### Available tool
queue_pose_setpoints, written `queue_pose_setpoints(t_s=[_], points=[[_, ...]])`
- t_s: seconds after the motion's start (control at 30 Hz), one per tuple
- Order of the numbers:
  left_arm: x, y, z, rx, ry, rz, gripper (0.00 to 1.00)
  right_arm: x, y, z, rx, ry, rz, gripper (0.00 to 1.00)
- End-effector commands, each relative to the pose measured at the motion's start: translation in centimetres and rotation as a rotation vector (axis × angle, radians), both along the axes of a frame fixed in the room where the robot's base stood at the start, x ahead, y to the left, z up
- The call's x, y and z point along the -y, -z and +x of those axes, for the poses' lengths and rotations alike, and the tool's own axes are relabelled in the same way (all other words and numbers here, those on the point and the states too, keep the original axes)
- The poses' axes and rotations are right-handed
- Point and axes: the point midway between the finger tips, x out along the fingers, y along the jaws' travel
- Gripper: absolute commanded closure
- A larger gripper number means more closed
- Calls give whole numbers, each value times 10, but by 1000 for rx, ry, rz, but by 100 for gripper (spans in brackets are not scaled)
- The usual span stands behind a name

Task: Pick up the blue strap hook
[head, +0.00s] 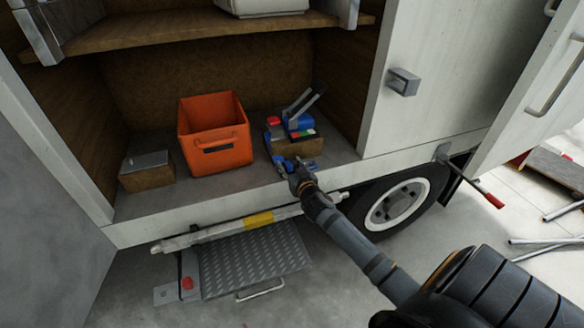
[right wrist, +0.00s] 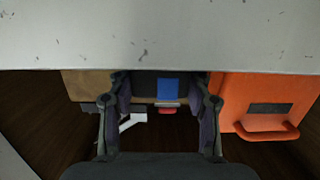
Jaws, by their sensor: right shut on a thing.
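The blue strap hook (head: 279,162) is at the front lip of the truck compartment, by the small wooden box. My right gripper (head: 293,168) reaches in from the lower right and is shut on it. In the right wrist view, a blue patch of the strap hook (right wrist: 168,88) shows between the two fingers of my right gripper (right wrist: 160,97). The fingers hide much of its shape. My left gripper is not in view.
The wooden box (head: 297,147) holds blue, red and green items. An orange crate (head: 222,155) stands left of it, also seen in the right wrist view (right wrist: 232,95). A shelf (head: 190,33) is above; a wheel (head: 396,202) is below right.

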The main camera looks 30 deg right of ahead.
Motion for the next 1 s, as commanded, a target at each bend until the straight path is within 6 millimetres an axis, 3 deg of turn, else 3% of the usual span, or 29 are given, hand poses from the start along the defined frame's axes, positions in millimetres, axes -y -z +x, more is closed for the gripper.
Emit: queue_pose_setpoints(t_s=[0.33, 0.53, 0.77, 0.87, 1.0], points=[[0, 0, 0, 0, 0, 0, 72, 0, -6, 0, 3, -1, -1, 85], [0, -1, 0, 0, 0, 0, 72, 0, -37, -1, 6, -2, -3, 85], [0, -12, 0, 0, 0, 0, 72, -9, -99, -54, -2, -10, -16, 85], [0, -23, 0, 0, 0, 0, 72, -12, -108, -79, -9, -8, -14, 85], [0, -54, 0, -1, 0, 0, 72, -15, -126, -108, -10, -4, -11, 85]])
